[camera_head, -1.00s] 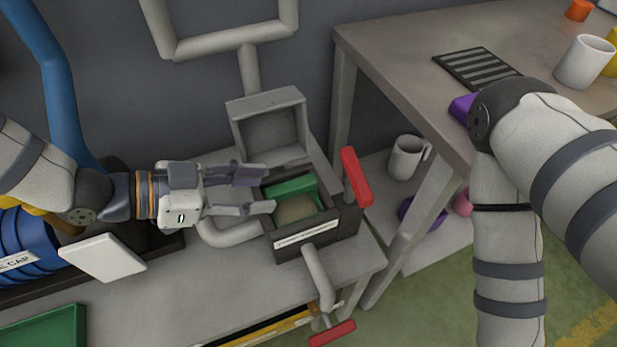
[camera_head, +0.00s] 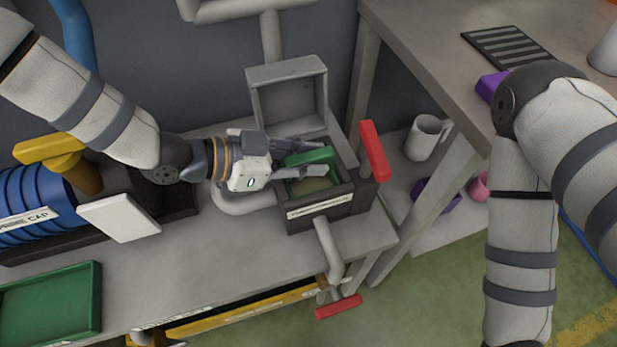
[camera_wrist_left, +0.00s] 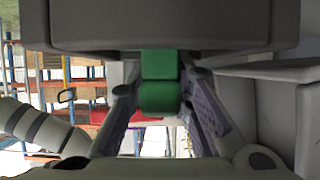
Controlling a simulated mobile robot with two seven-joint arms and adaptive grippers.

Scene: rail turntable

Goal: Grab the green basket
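The green basket (camera_head: 306,157) sits inside a dark open box with a label strip on its front, at the bench's right end. Its green part (camera_wrist_left: 160,97) also shows in the left wrist view, between my fingers. My left gripper (camera_head: 318,160) reaches over the box from the left. Its fingers are spread on either side of the green part, with narrow gaps in the wrist view (camera_wrist_left: 162,115), so it looks open. The lower basket is partly hidden by the box walls and a finger. My right arm shows at the right; its gripper is out of view.
The dark box (camera_head: 318,208) has a raised grey lid (camera_head: 290,70) behind and a red handle (camera_head: 374,150) at its right. A green tray (camera_head: 85,285), a white plate (camera_head: 120,217) and blue ribbed cylinder (camera_head: 35,205) lie left. A higher table (camera_head: 430,40) stands right.

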